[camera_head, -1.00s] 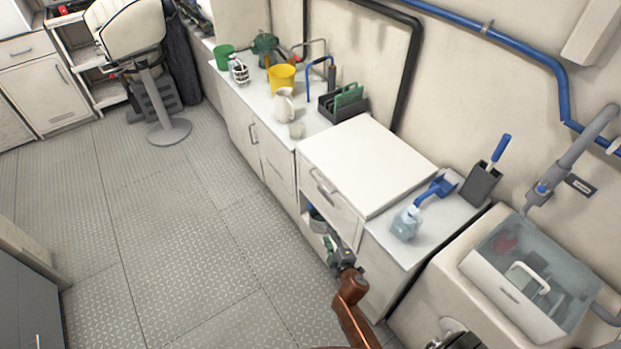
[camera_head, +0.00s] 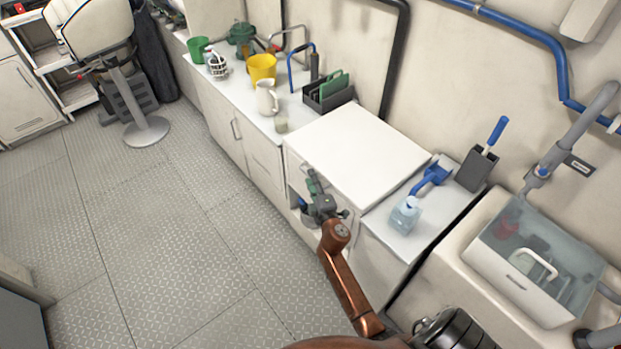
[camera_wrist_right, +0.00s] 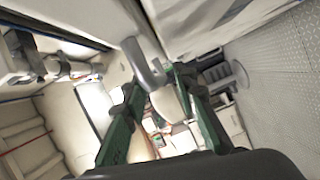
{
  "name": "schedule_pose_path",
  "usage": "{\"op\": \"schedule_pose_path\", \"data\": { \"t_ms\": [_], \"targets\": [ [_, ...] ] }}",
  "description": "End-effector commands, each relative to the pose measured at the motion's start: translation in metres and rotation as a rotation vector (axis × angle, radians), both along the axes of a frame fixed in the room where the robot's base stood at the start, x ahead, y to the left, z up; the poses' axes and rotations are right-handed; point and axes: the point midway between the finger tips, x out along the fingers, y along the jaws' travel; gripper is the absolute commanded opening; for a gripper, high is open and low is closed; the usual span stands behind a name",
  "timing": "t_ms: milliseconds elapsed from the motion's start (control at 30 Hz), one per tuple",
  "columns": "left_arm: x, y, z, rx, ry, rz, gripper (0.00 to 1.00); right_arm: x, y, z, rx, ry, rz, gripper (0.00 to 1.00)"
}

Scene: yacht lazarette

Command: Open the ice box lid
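The white box with a flat lid (camera_head: 358,150), which looks like the ice box, stands mid-counter with its lid down. In the head view my right gripper (camera_head: 313,181) is at the box's upper front and hides most of the front handle. In the right wrist view the green fingers of the right gripper (camera_wrist_right: 157,82) are spread apart. A grey handle bar (camera_wrist_right: 151,72) shows between and beyond the fingertips; I cannot tell whether they touch it. My left gripper is not in view.
Right of the box are a blue-capped bottle (camera_head: 405,215), a blue scoop (camera_head: 432,178) and a clear-covered bin (camera_head: 535,265). A white jug (camera_head: 266,98), yellow bucket (camera_head: 262,70) and dark rack (camera_head: 328,93) stand left of it. The patterned floor (camera_head: 170,240) is clear.

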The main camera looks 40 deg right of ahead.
Motion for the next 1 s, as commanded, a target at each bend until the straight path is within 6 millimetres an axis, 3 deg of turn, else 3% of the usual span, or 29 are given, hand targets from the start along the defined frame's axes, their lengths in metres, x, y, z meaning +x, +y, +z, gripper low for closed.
{"op": "schedule_pose_path", "data": {
  "t_ms": [133,433,800,1000],
  "targets": [
    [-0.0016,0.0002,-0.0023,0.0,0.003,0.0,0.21,0.0097,-0.0041,-0.0011,0.0,0.0,-0.001,0.26],
    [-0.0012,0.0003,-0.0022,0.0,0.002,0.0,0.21,0.0104,-0.0056,-0.0006,0.0,0.0,-0.002,0.25],
    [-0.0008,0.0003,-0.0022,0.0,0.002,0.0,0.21,0.01,-0.0059,-0.0008,0.0,0.001,-0.003,0.0],
    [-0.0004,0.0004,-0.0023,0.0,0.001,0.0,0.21,0.01,-0.0059,-0.001,0.0,0.001,-0.003,0.0]
  ]
}}
